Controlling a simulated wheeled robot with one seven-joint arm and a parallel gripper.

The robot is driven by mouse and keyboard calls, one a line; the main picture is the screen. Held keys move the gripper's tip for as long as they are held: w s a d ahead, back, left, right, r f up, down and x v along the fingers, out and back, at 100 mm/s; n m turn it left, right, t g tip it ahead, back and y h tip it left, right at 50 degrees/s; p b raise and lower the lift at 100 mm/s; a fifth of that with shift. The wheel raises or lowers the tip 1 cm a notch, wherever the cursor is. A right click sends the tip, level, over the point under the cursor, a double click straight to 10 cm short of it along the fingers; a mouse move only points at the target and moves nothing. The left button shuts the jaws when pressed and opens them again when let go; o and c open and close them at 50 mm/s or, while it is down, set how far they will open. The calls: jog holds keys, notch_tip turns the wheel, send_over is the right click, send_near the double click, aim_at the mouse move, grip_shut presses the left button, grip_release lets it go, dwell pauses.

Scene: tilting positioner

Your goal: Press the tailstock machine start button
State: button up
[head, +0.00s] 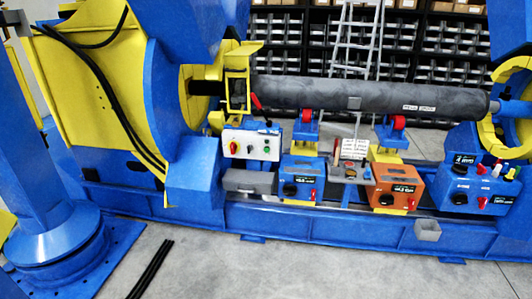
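The tailstock (505,110), with its yellow ring and blue body, stands at the far right. On it is a blue control box (475,190) with a black rotary knob (459,198) and red controls (482,202) on its front. Small red and white buttons (496,170) stand on its upper face. Its labels are too small to read, so I cannot tell which one is the start button. My gripper is not in view.
A long dark grey cylinder (370,97) spans from the yellow headstock side (100,100) to the tailstock. Other control boxes, white (251,143), blue (302,180) and orange (396,187), line the blue bed.

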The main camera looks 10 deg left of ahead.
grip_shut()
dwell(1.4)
